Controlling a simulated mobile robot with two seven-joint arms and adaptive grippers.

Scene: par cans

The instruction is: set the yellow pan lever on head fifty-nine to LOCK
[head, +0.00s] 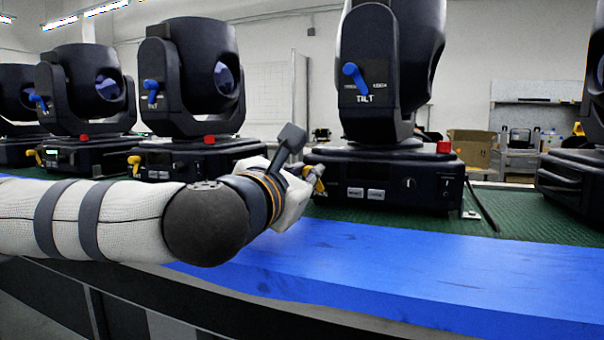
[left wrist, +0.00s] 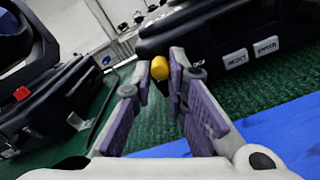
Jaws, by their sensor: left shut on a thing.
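The moving head (head: 385,170) nearest my left gripper stands on the green bench top, with a blue tilt lever (head: 356,77) above the word TILT. Its yellow pan lever (head: 320,187) sits low at the left end of its base, partly hidden by my gripper. My left gripper (head: 312,178) reaches in from the left and is shut on this lever. In the left wrist view the yellow lever's round knob (left wrist: 160,68) shows between the fingertips (left wrist: 162,72). I cannot read the head's number or the LOCK marking. My right gripper is out of view.
Other moving heads stand in a row to the left, the closest with its own yellow lever (head: 134,161). Another (head: 570,178) stands at the right edge. The blue front strip (head: 420,262) is clear.

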